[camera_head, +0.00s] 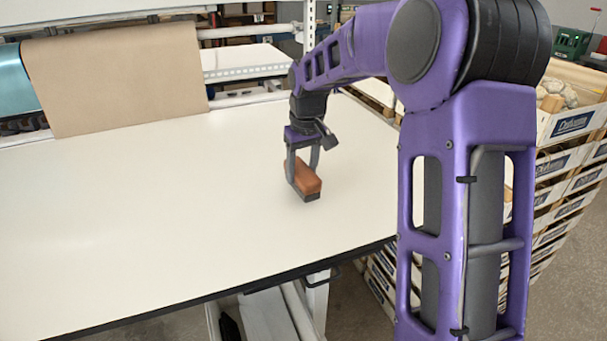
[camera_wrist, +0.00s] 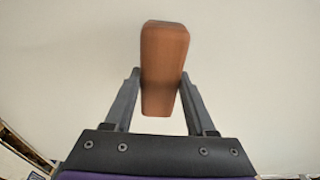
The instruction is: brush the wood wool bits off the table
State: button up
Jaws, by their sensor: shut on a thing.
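A brush with a brown wooden back (camera_head: 304,178) and dark bristles below is held at the table's right part. My gripper (camera_head: 303,172) is shut on the brush, one finger on each side of its wooden back. In the wrist view the brush back (camera_wrist: 164,65) sits between the two fingers (camera_wrist: 161,92). The brush is at or just above the white table top (camera_head: 130,215); I cannot tell whether the bristles touch it. I see no wood wool bits on the visible table top; my arm hides part of the right side.
A sheet of brown paper (camera_head: 115,75) hangs from a roll at the table's back edge. Stacked labelled crates (camera_head: 570,125) stand on the floor at the right. The table's dark front edge (camera_head: 230,287) runs below. The left and middle of the table are clear.

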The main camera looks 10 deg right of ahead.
jog(key=shift+r+p, duration=2.05)
jog(key=shift+r, duration=0.8)
